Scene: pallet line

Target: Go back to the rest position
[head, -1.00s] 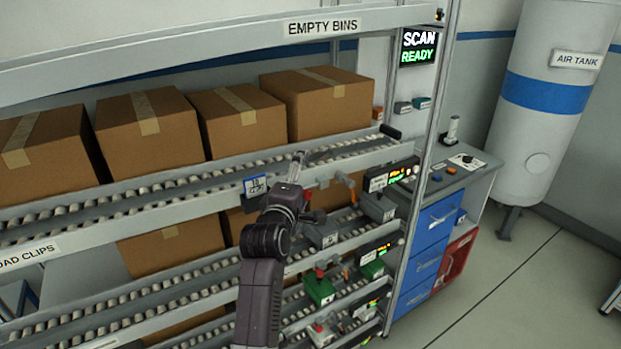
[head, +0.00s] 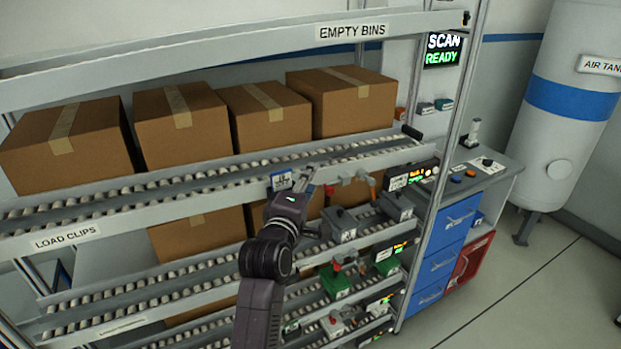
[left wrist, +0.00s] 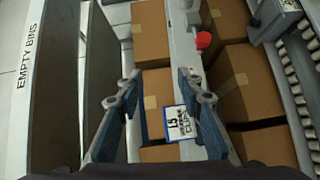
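My left gripper (head: 305,191) is in front of the rack's upper roller shelf in the head view, its arm rising from the bottom. In the left wrist view the two blue-grey fingers of the left gripper (left wrist: 159,88) stand wide apart with nothing held between them. A blue-and-white label card (head: 281,181) shows right behind the gripper on the shelf edge. The same label card (left wrist: 180,123) is seen beside the right finger in the left wrist view. I cannot tell how near the fingers are to it. My right gripper is in neither view.
Brown cartons (head: 275,113) line the upper roller shelf. Grey bins (head: 395,204) and green bins (head: 335,284) sit on the lower levels, close right of my arm. A workbench (head: 480,167) with blue drawers and an air tank (head: 569,103) stand right. The floor (head: 530,290) there is clear.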

